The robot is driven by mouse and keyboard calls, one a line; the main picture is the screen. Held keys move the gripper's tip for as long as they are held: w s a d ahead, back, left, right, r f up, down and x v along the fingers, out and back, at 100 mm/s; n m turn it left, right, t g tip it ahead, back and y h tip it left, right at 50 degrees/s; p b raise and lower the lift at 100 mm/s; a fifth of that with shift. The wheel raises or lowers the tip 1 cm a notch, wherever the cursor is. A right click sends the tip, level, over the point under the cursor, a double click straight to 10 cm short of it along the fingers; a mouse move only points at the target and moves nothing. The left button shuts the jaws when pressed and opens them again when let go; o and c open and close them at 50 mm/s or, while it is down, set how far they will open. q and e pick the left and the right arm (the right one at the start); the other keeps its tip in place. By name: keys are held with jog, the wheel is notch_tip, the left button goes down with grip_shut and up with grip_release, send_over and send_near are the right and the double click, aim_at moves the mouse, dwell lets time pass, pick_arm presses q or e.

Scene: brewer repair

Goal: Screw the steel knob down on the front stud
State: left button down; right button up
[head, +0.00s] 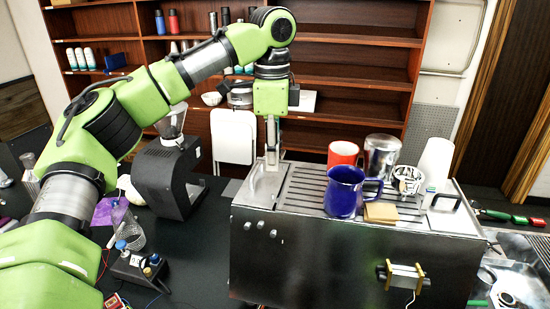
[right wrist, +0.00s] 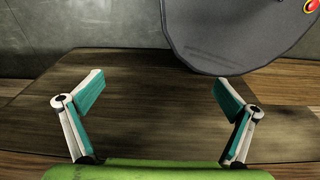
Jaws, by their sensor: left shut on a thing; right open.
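The brewer is a steel box (head: 330,262) with a slatted top, on the dark counter. My left gripper (head: 271,160) points straight down at the plain plate at the left end of the brewer's top. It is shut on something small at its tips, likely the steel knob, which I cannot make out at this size. The front stud is not discernible either; the fingers cover that spot. My right gripper (right wrist: 158,92) is open and empty in the right wrist view, above a wooden surface and away from the brewer.
On the brewer's top stand a blue mug (head: 344,192), a red mug (head: 342,153), a steel cup (head: 381,156), a white cup (head: 435,164) and a tan block (head: 381,212). A black grinder (head: 168,180) stands left. A grey round thing (right wrist: 235,32) is near my right gripper.

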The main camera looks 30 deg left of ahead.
pick_arm(q)
jog(key=shift+s+d+f, duration=0.1)
jog(key=shift+s+f, duration=0.8)
jog(key=shift+f, duration=0.05)
jog(key=shift+w+f, duration=0.3)
jog(key=shift+f, duration=0.2)
jog(key=shift+w+f, duration=0.25)
jog(key=shift+f, duration=0.25)
jog(key=shift+w+f, duration=0.15)
jog(key=shift+f, duration=0.6)
jog(key=shift+s, duration=0.25)
jog(key=shift+w+f, duration=0.1)
pick_arm(e)
jog(key=s, duration=0.2)
jog(key=s+d, duration=0.1)
jog(key=s, duration=0.1)
jog(key=shift+f, duration=0.1)
jog(key=shift+w, duration=0.1)
